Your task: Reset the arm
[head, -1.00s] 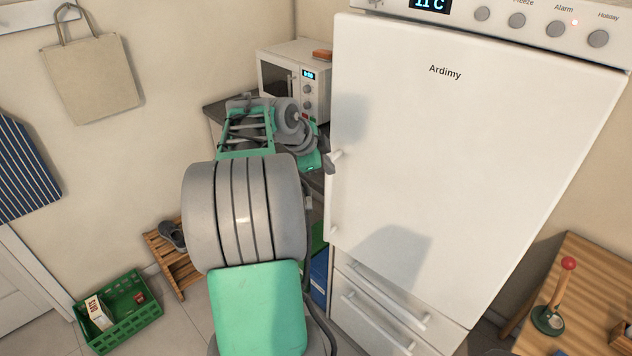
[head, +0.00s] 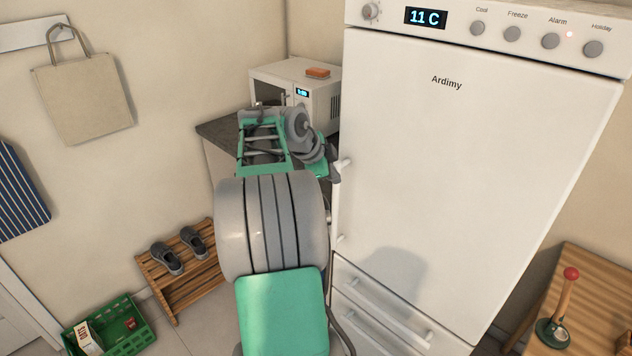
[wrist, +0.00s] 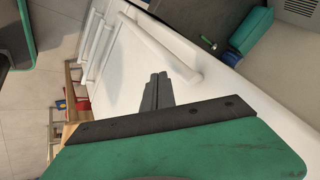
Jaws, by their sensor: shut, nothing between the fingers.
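My gripper (wrist: 157,92) shows in the wrist view, its two grey fingers together with nothing between them. Behind the fingers is the white fridge front with its bar handles. In the head view my green and grey arm reaches forward. Its far end is close to the left edge of the fridge door (head: 460,170), near the upper door handle (head: 343,164). The fingertips are not clear there, and I cannot tell whether they touch the handle. The fridge door looks closed.
A microwave (head: 270,82) with an orange block (head: 318,72) on top stands on the dark counter (head: 215,132). A shoe rack (head: 190,290) and green crate (head: 125,345) are on the floor at left. A wooden table (head: 605,290) stands at right.

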